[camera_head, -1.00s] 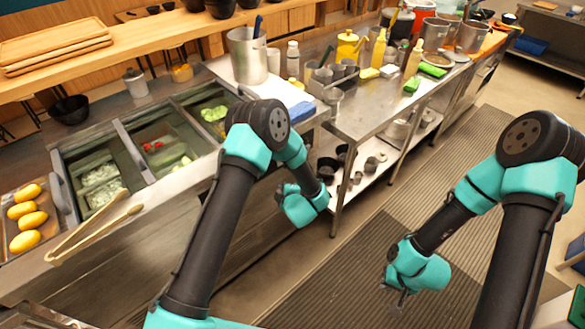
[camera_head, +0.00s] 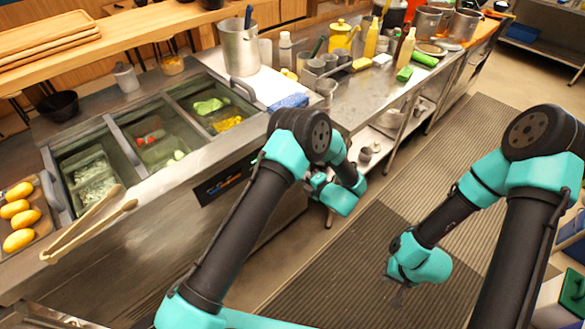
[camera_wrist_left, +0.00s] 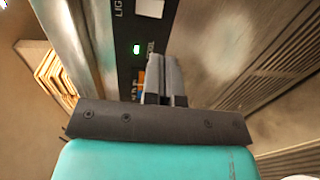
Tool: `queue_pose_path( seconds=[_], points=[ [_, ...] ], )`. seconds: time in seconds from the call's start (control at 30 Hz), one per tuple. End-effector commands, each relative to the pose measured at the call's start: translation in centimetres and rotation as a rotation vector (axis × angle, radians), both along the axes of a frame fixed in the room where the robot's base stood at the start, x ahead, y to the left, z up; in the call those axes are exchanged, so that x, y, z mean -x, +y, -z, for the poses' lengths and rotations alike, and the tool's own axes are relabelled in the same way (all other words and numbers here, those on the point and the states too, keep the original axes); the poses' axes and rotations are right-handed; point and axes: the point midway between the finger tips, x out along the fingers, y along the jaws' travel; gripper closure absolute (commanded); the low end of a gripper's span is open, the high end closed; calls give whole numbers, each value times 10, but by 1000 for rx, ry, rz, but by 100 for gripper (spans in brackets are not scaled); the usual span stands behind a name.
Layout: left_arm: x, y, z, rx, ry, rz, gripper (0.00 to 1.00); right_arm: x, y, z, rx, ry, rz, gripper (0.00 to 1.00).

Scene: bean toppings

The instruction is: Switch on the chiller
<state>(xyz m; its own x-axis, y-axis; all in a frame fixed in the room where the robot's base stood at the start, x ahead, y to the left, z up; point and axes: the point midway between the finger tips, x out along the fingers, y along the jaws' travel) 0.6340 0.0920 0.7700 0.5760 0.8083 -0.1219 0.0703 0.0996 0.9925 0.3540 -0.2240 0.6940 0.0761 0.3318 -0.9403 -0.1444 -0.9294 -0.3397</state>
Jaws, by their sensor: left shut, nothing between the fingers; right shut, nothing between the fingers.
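The chiller is the steel counter (camera_head: 150,235) with sunken food bins at the left of the head view. Its dark control panel (camera_head: 222,180) is on the front face. In the left wrist view the panel (camera_wrist_left: 125,30) carries partly hidden lettering, a white switch (camera_wrist_left: 150,8), a small green light (camera_wrist_left: 136,49) and an orange part (camera_wrist_left: 141,84). My left gripper (camera_wrist_left: 166,75) is shut and empty, its fingertips beside the panel near the orange part. I cannot tell whether they touch. My right gripper (camera_head: 398,299) is shut and empty, low over the floor mat.
Wooden tongs (camera_head: 90,228) lie along the counter's front edge near a tray of yellow food (camera_head: 18,215). A steel side table (camera_head: 350,100) with bottles and containers stands behind my left arm. The ribbed floor mat (camera_head: 340,265) between my arms is clear.

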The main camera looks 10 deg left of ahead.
Motion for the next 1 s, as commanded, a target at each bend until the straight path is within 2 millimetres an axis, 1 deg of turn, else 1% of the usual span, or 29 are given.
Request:
queue_pose_path(
  seconds=[0.17, 0.7, 0.83, 1.0],
  points=[
    [-11, 17, 3, 0, 0, -3, 100, 0, 0, 0, 0, 0, 0, 100],
    [-63, 89, 13, 0, 0, -3, 100, 0, 0, 0, 0, 0, 0, 100],
    [-72, 102, 15, 1, -1, -1, 100, 0, 0, 0, 0, 0, 0, 100],
    [-77, 108, 16, -1, 1, 0, 100, 0, 0, 0, 0, 0, 0, 100]
  ],
)
